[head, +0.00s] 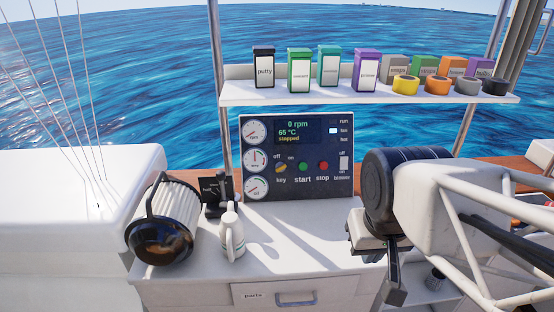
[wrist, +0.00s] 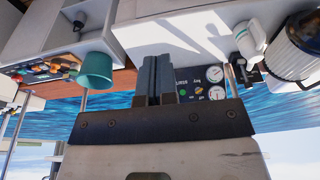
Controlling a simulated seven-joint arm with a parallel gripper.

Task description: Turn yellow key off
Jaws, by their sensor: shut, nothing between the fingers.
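The yellow key (head: 281,168) is a small round knob low on the dark engine panel (head: 330,185), between the "off" and "on" marks and above the word "key". Its bar looks slanted, but it is too small to tell which mark it points to. My gripper (head: 395,288) is at the lower right in the head view, well right of the panel and apart from the key. In the wrist view its two fingers (wrist: 156,75) are together and empty. The panel shows upside down beside them, with the key (wrist: 197,91) small and partly unclear.
A shelf (head: 300,98) with several boxes and tape rolls hangs above. A teal cup (wrist: 95,70) shows in the wrist view. The counter before the panel is clear.

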